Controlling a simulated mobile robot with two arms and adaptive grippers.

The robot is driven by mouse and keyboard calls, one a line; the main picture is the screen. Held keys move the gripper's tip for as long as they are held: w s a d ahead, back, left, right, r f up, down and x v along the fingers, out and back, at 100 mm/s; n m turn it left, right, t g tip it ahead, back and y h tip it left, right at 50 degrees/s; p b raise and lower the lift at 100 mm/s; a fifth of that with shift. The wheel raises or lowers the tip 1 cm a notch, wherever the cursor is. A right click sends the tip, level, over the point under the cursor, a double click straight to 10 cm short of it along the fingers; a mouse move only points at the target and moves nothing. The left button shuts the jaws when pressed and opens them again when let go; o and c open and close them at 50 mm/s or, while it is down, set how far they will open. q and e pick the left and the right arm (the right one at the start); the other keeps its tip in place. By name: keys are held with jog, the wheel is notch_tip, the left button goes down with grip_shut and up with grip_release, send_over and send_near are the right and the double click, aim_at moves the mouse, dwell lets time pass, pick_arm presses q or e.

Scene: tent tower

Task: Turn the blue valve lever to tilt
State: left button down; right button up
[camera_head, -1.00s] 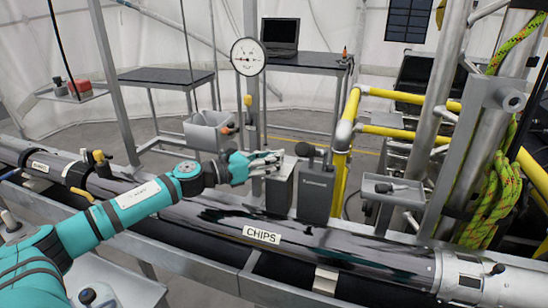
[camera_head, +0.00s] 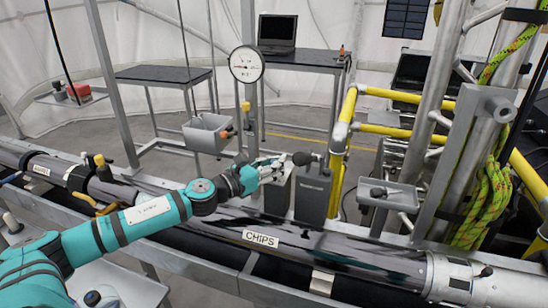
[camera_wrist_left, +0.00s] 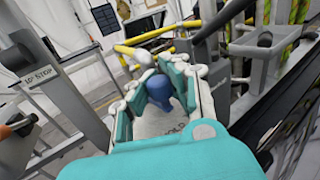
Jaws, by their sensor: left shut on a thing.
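The blue valve lever's rounded knob (camera_wrist_left: 160,90) shows in the left wrist view between the pads of my left gripper (camera_wrist_left: 162,98), which is shut on it. A plate below the knob carries lettering, partly covered by the gripper, that seems to read "HOLD". The lever's exact angle cannot be told. My right gripper is not in view.
A darker box (camera_head: 313,192) with a dark-knobbed lever (camera_head: 302,158) stands just right of the gripper. A grey box (camera_head: 208,132) with an orange knob stands behind left. Yellow rails (camera_head: 338,160) rise behind. A pipe labelled CHIPS (camera_head: 261,239) runs in front.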

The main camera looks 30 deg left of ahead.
pick_arm(q)
jog(key=shift+w+d+f+n+y+p, duration=0.1)
jog(key=shift+d+n+y+p, duration=0.3)
jog(key=shift+y+p, duration=0.4)
jog(key=shift+d+f+n+y+p, duration=0.1)
jog(key=shift+d+n+y+p, duration=0.15)
jog(key=shift+n+y+p, duration=0.5)
jog(key=shift+w+d+f+n+t+y+p, duration=0.15)
jog(key=shift+d+n+t+y+p, duration=0.15)
jog(key=shift+y+p, duration=0.7)
jog(key=shift+w+d+n+y+p, duration=0.1)
jog(key=shift+w+n+y+p, duration=0.1)
jog(key=shift+n+y+p, duration=0.7)
jog(key=c, duration=1.7)
grip_release()
jog(key=shift+h, duration=0.25)
jog(key=o, duration=0.5)
jog(key=shift+d+r, duration=0.1)
jog(key=shift+r, duration=0.1)
jog(key=shift+o, duration=0.2)
jog(key=shift+r, duration=0.1)
jog(key=shift+a, duration=0.2)
